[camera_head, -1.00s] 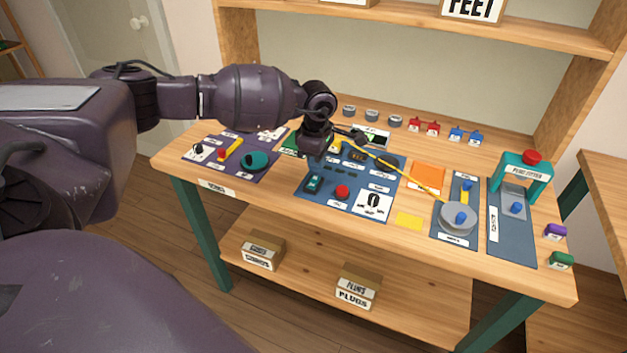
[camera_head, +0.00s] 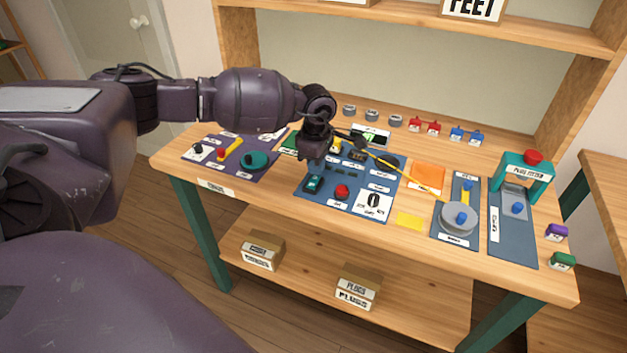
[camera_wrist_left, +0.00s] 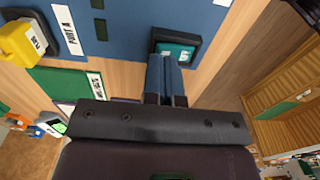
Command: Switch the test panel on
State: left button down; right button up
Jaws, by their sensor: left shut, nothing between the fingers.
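The test panel (camera_head: 330,198) is a blue board lying on the middle of the workbench. On it are a teal rocker switch (camera_head: 313,184), a red button (camera_head: 342,191) and a black dial on a white plate (camera_head: 373,201). My left gripper (camera_head: 314,171) points down directly over the teal switch. It is shut and empty. In the left wrist view, the closed fingertips (camera_wrist_left: 163,62) overlap the near-left edge of the teal switch (camera_wrist_left: 182,50); I cannot tell whether they touch it. My right gripper is not in view.
A purple board (camera_head: 225,170) with a teal knob lies left of the panel. An orange sheet (camera_head: 427,176), a grey disc (camera_head: 458,217) and a teal press stand (camera_head: 527,170) are to the right.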

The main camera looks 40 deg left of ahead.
aim_at(316, 176)
pick_arm(q)
jog(key=shift+f, duration=0.3)
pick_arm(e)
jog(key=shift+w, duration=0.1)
pick_arm(q)
jog(key=shift+f, duration=0.25)
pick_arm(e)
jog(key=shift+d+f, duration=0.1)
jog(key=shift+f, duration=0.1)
